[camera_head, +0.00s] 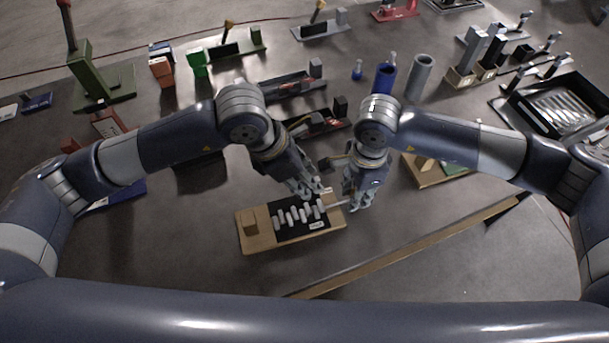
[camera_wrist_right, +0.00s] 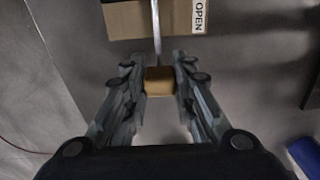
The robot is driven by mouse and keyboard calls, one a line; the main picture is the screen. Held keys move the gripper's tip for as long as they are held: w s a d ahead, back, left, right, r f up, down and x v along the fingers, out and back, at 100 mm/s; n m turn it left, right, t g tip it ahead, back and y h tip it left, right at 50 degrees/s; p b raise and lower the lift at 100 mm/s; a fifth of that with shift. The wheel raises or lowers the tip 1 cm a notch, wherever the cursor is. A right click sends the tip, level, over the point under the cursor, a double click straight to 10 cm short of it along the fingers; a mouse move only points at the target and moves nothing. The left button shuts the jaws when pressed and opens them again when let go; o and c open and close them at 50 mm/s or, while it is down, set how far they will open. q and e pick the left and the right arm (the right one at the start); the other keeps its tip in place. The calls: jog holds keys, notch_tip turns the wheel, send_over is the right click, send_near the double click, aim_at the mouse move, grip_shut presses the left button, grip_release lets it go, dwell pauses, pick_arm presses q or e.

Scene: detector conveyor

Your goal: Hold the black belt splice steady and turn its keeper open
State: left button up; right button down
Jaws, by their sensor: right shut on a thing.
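The black belt splice (camera_head: 291,231), with a row of several pale bars, lies on a wooden board (camera_head: 256,243) near the table's front. A thin metal rod, the keeper (camera_head: 336,205), runs out from its right end. In the right wrist view the rod (camera_wrist_right: 156,35) ends in a tan block (camera_wrist_right: 160,81), beside a white OPEN label (camera_wrist_right: 199,15). My right gripper (camera_head: 357,203) is shut on that block, also seen in the wrist view (camera_wrist_right: 160,88). My left gripper (camera_head: 310,191) is over the splice's right end; its fingertips are too small to read.
Behind my arms stand a blue cylinder (camera_head: 384,78), a grey cylinder (camera_head: 419,77) and a dark fixture (camera_head: 288,84). A wooden board (camera_head: 440,172) lies to the right, below my right forearm. A black tray (camera_head: 548,105) is at far right. A wooden strip (camera_head: 400,252) edges the table's front.

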pick_arm(q)
jog(key=v, duration=1.2)
pick_arm(e)
jog(key=c, duration=1.2)
grip_release()
jog(key=shift+c, duration=0.2)
jog(key=shift+r, duration=0.15)
